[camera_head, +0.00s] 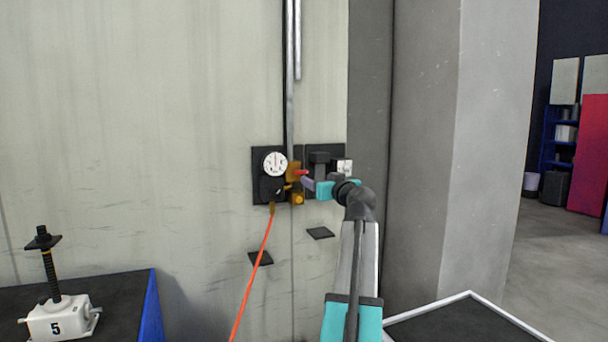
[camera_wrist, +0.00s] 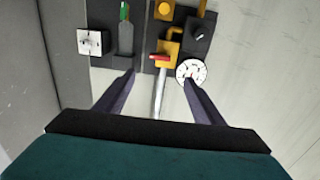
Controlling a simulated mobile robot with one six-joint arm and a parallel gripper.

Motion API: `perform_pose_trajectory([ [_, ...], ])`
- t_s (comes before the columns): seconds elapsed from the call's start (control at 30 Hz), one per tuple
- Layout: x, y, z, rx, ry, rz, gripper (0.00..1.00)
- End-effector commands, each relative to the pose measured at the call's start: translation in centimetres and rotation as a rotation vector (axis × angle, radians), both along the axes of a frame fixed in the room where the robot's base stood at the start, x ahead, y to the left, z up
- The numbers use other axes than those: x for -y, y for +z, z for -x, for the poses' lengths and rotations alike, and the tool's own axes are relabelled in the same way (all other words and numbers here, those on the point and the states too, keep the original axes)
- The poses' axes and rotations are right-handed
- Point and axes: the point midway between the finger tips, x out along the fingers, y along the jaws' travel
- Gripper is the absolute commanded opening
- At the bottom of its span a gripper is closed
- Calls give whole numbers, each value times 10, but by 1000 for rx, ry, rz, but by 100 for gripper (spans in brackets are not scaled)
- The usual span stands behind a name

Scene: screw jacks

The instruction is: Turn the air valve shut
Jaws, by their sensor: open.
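The air valve is a yellow body (camera_head: 293,171) with a short red handle (camera_head: 302,172), fixed on the wall below a vertical grey pipe. In the wrist view the red handle (camera_wrist: 159,57) lies crosswise to the pipe, over the yellow body (camera_wrist: 167,47). My gripper (camera_head: 306,183) is just in front of the valve, to its lower right in the head view. In the wrist view its two fingers (camera_wrist: 159,76) are spread and empty, with the handle beyond and between their tips. I cannot tell exactly how far the tips are from it.
A round white gauge (camera_wrist: 191,72) is close to one fingertip. A black fitting with a green part (camera_wrist: 125,32) and a white switch plate (camera_wrist: 90,42) flank the valve. An orange hose (camera_head: 252,275) hangs below. A screw jack (camera_head: 58,315) stands on the left bench.

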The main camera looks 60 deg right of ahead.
Motion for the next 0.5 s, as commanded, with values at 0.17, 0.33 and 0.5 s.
perform_pose_trajectory([
  [0.17, 6, 1, -6, -1, -1, -1, 62],
  [0.33, 16, 2, -18, -1, -1, -1, 62],
  [0.5, 28, 2, -35, 0, -1, -1, 62],
])
